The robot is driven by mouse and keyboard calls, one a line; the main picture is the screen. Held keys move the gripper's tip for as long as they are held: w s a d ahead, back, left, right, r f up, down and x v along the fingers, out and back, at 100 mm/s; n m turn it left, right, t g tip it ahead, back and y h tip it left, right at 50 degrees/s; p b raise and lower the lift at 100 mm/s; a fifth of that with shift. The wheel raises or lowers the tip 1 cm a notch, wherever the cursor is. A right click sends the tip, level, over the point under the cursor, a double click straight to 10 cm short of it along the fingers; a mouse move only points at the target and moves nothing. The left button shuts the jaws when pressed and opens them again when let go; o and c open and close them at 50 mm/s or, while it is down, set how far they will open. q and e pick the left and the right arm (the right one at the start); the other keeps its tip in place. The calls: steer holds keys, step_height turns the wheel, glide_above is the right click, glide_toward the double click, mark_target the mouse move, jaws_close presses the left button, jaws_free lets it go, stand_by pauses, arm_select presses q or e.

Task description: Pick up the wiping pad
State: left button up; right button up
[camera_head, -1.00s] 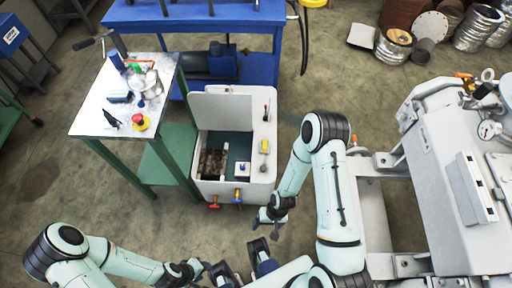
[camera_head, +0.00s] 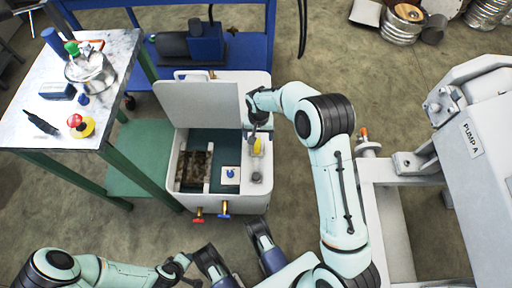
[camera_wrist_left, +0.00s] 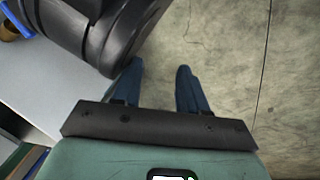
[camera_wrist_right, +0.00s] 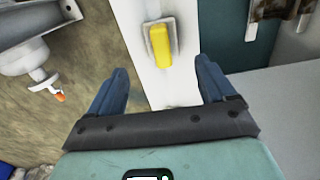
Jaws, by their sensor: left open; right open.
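A small yellow block (camera_head: 256,147), which looks like the wiping pad, sits on the right rim of the white open-lidded tank. In the right wrist view the yellow block (camera_wrist_right: 160,45) lies in a shallow grey holder, ahead of and between the fingertips. My right gripper (camera_wrist_right: 160,70) is open and empty over the rim. In the head view the right gripper (camera_head: 259,124) is beside the raised lid, close to the block; its fingers are hard to make out. My left gripper (camera_wrist_left: 158,78) is open and empty, pointing down near the floor.
The white tank (camera_head: 250,200) has a raised lid (camera_head: 205,104) left of my right gripper. A metal-topped table (camera_head: 60,125) with a pot and tools stands left. A blue bench (camera_head: 245,45) is behind. The Pump A machine (camera_head: 475,140) stands right. Concrete floor lies between.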

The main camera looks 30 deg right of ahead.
mark_target(257, 144)
step_height(257, 144, down, 2)
steer(key=shift+f, duration=0.15)
steer(key=f, duration=0.1)
steer(key=f+b, duration=0.1)
steer(key=f, duration=0.1)
steer(key=f+b, duration=0.1)
steer(key=shift+s+a+f, duration=0.1)
steer(key=shift+a+f, duration=0.05)
steer(key=shift+a, duration=0.15)
steer(key=shift+f, duration=0.35)
arm_select(q)
steer(key=s+f+g, duration=0.1)
steer(key=s+f, duration=0.2)
steer(key=s, duration=0.1)
steer(key=shift+s+a+f+g, duration=0.3)
steer(key=shift+s+f+g, duration=0.1)
arm_select(e)
steer(key=c, duration=1.1)
